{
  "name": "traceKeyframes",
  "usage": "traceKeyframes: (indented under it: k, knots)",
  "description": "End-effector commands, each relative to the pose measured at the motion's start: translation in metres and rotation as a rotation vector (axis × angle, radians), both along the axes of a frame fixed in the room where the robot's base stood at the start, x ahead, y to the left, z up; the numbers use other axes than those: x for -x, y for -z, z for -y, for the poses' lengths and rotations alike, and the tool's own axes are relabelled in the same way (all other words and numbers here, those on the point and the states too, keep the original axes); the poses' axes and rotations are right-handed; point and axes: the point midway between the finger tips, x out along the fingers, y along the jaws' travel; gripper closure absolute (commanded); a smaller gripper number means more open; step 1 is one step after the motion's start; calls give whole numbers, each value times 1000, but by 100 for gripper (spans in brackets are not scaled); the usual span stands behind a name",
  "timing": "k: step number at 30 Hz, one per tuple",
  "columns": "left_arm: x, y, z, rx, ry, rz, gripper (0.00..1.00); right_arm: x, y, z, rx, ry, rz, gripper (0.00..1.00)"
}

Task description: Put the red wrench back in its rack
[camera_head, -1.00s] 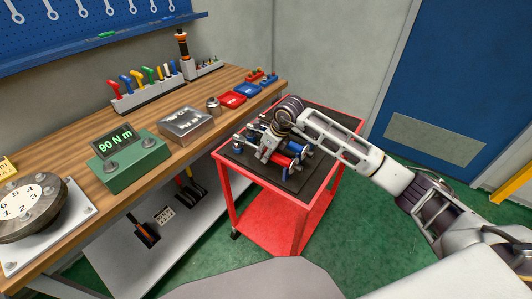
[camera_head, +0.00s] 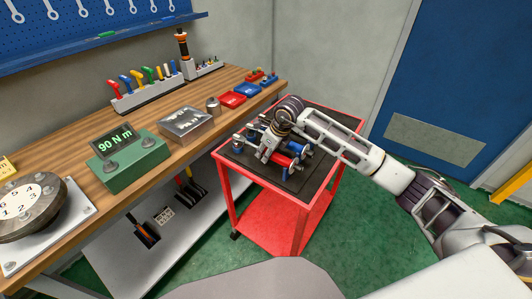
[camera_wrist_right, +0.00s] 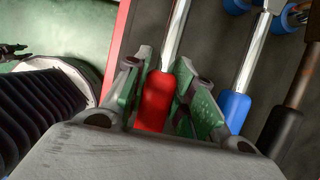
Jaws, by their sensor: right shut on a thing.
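The red wrench (camera_wrist_right: 155,102), a red grip on a shiny steel shaft, lies between the green-padded fingers of my right gripper (camera_wrist_right: 168,85) in the right wrist view. The gripper is shut on the red grip. In the head view my right gripper (camera_head: 265,156) points down over the cart's dark top; the wrench is hard to make out there. A grey rack (camera_head: 150,98) of tools with coloured handles stands on the workbench at left; I cannot tell whether it is the wrench's own. My left gripper is out of view.
In the wrist view a blue handle (camera_wrist_right: 236,108) and a black handle (camera_wrist_right: 278,130) lie to the right. Red and blue trays (camera_head: 233,99) sit on the workbench (camera_head: 75,168).

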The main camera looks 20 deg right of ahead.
Motion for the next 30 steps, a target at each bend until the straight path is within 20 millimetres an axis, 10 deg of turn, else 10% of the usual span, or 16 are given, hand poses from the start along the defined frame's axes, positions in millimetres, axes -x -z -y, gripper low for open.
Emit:
traceKeyframes:
  k: [12, 13, 18, 30]
  knots:
    - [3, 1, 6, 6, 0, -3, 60, 3, 5, -1, 2, -2, -10, 100]
    - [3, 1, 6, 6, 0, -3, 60, 3, 5, -1, 2, -2, -10, 74]
    - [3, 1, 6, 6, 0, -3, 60, 2, 4, 0, 1, -2, -8, 52]
    - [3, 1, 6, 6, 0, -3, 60, 2, 2, 0, 2, -1, -6, 50]
